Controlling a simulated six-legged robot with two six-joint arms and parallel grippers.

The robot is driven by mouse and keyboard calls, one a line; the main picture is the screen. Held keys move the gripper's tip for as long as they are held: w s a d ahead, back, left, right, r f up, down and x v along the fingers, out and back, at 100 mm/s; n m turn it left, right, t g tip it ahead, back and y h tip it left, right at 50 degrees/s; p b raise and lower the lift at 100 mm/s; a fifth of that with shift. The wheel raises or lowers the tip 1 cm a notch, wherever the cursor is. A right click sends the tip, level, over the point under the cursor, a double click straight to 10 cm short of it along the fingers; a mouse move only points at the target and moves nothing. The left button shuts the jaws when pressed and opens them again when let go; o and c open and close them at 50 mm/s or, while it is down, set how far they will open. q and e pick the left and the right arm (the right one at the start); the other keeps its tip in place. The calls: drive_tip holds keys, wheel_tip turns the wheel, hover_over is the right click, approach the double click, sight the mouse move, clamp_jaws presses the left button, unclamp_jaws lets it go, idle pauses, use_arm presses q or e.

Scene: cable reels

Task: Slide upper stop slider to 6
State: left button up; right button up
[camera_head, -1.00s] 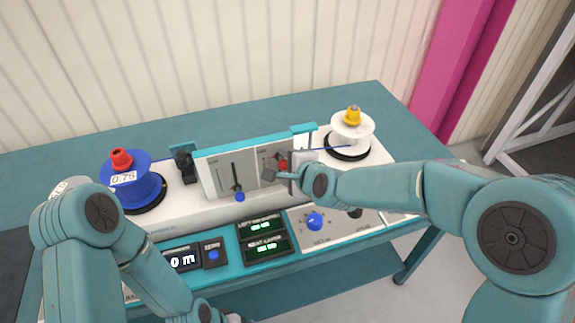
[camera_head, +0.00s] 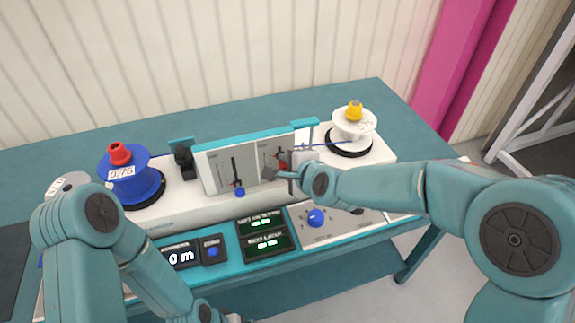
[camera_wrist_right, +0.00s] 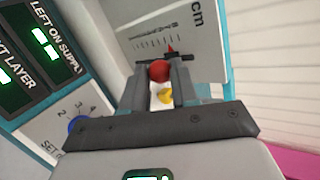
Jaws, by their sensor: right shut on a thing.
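The upper stop slider has a red knob (camera_head: 284,166) on the right-hand scale of the upright grey panel (camera_head: 211,174). In the right wrist view the red knob (camera_wrist_right: 160,71) sits between my fingers, with a red pointer just above it by a scale marked "cm". The numbers there are too small to read. My right gripper (camera_head: 283,175) is shut on this knob; its fingers also show in the right wrist view (camera_wrist_right: 160,82). A second slider with a blue knob (camera_head: 240,192) sits on the panel's left scale. My left gripper is out of view; its arm fills the lower left.
A blue reel (camera_head: 142,184) with a red cap stands left of the panel, a white reel (camera_head: 347,134) with a yellow cap right of it. Displays (camera_head: 262,242) and a blue dial (camera_head: 316,218) lie in front. A cable runs towards the white reel.

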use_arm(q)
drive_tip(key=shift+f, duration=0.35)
use_arm(e)
drive_tip(key=shift+f, duration=0.3)
drive_tip(key=o, duration=1.1)
drive_tip(key=shift+c, duration=0.2)
drive_tip(key=shift+r, duration=0.1)
